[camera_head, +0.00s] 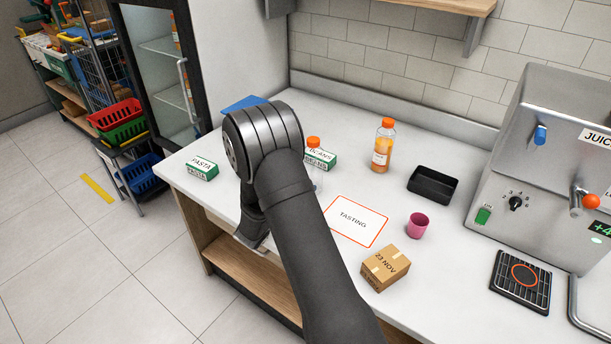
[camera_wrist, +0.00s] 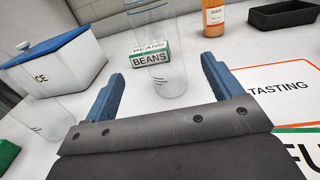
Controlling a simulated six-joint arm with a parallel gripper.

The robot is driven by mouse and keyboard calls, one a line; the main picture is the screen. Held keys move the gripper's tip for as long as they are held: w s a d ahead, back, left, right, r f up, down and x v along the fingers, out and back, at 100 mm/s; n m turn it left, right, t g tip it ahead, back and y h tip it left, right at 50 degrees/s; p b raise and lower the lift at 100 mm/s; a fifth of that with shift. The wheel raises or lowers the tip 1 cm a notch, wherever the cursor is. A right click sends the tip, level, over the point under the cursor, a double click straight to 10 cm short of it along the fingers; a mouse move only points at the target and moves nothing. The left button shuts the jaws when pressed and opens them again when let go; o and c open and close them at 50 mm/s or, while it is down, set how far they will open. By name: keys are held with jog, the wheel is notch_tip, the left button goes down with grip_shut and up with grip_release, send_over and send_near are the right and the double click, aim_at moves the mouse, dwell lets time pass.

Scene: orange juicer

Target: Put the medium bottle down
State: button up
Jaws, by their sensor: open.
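A clear bottle (camera_wrist: 168,80) with printed marks stands upright on the counter in the wrist view, in front of the BEANS box. In the head view, clear plastic (camera_head: 319,180) shows beside my arm, below an orange cap (camera_head: 313,142). My gripper (camera_wrist: 162,72) is open; its two blue fingers lie left and right of this bottle in the picture, with visible gaps to both. A second clear vessel (camera_wrist: 42,105) is at the left of the wrist view. I cannot tell which of them is the medium bottle. My arm hides the fingers in the head view.
A BEANS box (camera_head: 323,160) is close behind the clear bottle. A TASTING card (camera_head: 352,217), a cardboard box (camera_head: 385,268), a pink cup (camera_head: 418,225), a black tray (camera_head: 433,185) and a filled juice bottle (camera_head: 382,148) are to the right. A PASTA box (camera_head: 201,168) is left.

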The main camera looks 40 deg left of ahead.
aim_at(313, 161)
dwell(0.3)
jog(key=s+r, duration=0.3)
jog(key=s, duration=0.3)
jog(key=shift+w+a+f, duration=0.15)
jog(key=shift+w, duration=2.65)
jog(key=shift+w+a+f, duration=0.15)
jog(key=shift+w, duration=2.65)
jog(key=shift+w+a+f, duration=0.15)
jog(key=shift+w, duration=2.65)
jog(key=c, duration=1.2)
jog(key=shift+o, duration=0.2)
